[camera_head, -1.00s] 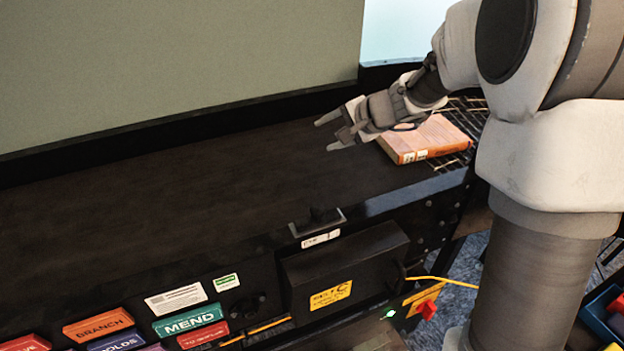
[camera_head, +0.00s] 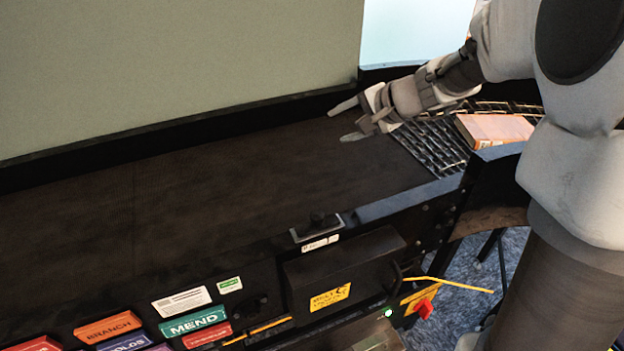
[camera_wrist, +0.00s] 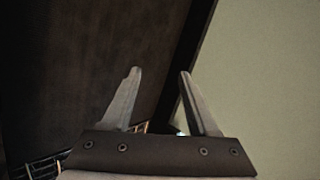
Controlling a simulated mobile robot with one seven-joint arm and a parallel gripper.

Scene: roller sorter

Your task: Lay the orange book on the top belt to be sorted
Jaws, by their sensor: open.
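The roller section (camera_head: 437,145) curves off to the right of the belt. A dark rail and a pale green panel (camera_head: 180,70) close off the back. A black box (camera_head: 345,268) and a red switch (camera_head: 424,308) are on the front side. Several labelled coloured blocks, including MEND (camera_head: 192,321), sit below the belt.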

